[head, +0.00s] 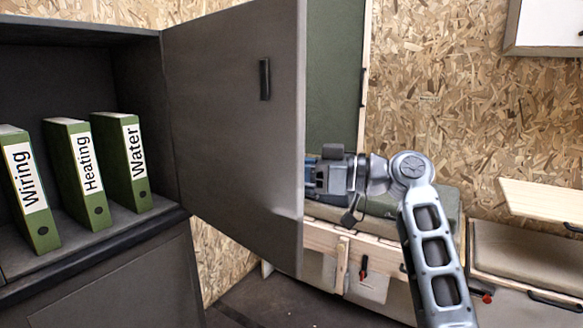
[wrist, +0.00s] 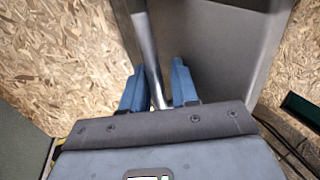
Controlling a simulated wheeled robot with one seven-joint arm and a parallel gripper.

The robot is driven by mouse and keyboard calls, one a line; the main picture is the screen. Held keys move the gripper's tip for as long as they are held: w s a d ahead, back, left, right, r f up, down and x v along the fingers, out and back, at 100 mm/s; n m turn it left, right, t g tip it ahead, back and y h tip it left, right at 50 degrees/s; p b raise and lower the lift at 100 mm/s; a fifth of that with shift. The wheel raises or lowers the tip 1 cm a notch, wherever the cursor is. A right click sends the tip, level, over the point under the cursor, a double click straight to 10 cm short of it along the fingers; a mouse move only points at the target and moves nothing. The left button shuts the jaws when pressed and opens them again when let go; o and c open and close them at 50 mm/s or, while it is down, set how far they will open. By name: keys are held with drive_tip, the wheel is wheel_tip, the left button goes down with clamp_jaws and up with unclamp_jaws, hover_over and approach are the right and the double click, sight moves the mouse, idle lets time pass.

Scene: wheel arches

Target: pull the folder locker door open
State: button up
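The folder locker door (head: 225,130) stands swung wide open on its hinge at the left, a dark grey panel with a black handle (head: 264,80) on the face toward me. In the head view my gripper is beyond the door's free edge, and its fingers are hidden behind the panel. In the wrist view my gripper (wrist: 158,66) has its two blue fingers apart, with the light grey edge of a panel (wrist: 150,50) showing between them. I see no clear grip on it, and contact cannot be told.
The open locker (head: 60,32) holds three green folders: Wiring (head: 30,190), Heating (head: 80,170) and Water (head: 122,160). A wooden bench with a green cushion (head: 440,203) lies behind my arm. A pale wooden shelf (head: 545,199) juts out at the right. Chipboard wall stands behind.

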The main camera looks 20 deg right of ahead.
drive_tip(key=shift+o, duration=0.2)
drive_tip(key=shift+d, duration=0.15)
drive_tip(key=v, duration=0.7)
drive_tip(key=shift+s+d+p, duration=0.25)
drive_tip(key=shift+d+p, duration=0.05)
